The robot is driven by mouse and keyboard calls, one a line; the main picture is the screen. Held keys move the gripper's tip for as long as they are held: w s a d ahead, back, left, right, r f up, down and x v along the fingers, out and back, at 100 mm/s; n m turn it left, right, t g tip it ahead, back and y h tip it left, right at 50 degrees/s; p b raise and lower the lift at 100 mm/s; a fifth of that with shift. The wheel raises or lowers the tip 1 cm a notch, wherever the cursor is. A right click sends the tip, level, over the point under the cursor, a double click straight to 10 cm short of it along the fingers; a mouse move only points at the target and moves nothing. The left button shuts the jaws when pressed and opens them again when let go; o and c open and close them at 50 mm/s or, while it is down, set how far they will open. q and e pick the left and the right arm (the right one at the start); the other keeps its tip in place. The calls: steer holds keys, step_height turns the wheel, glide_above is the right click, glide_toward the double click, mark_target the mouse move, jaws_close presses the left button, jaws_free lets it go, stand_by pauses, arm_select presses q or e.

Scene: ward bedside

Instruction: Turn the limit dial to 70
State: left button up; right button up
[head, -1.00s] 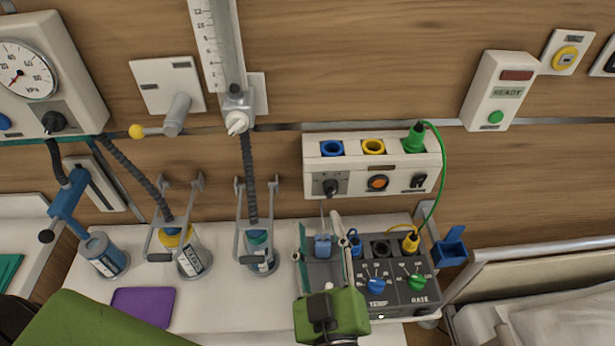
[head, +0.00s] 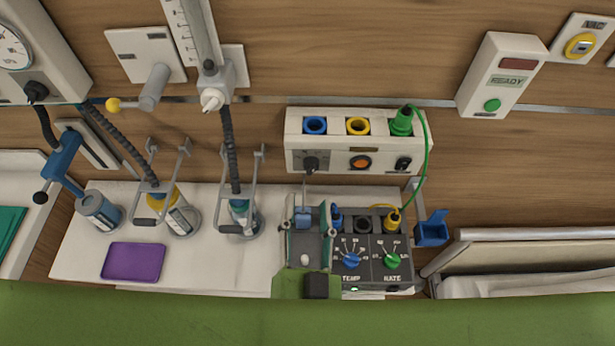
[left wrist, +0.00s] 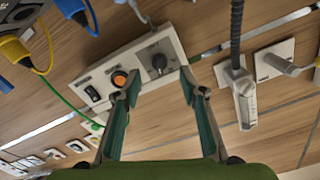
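A dark knob (head: 311,163) sits at the left of the white wall box (head: 345,165), below its blue socket; its label is too small to read, so I cannot confirm it is the limit dial. In the left wrist view the knob (left wrist: 159,62) lies ahead, between the finger lines and beyond the tips. My left gripper (head: 306,222) is open and empty below the wall box; its two fingers (left wrist: 158,90) are wide apart and touch no knob. A blue TEMP dial (head: 351,260) and a green RATE dial (head: 392,260) are on the grey unit. My right gripper is out of view.
An orange button (head: 360,162) and a black switch (head: 403,163) sit right of the knob. A green cable (head: 427,150) hangs at the box's right. Bottles in wire holders (head: 240,215) and a purple tray (head: 133,261) stand left.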

mark_target(309, 175)
arm_select(q)
steer(key=w+b, duration=0.1)
steer(key=w, duration=0.5)
steer(key=shift+w+d, duration=0.1)
steer(key=shift+w, duration=0.6)
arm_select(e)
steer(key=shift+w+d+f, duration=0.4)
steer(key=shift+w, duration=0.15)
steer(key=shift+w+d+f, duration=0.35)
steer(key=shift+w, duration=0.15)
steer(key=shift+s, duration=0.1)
arm_select(q)
jaws_close()
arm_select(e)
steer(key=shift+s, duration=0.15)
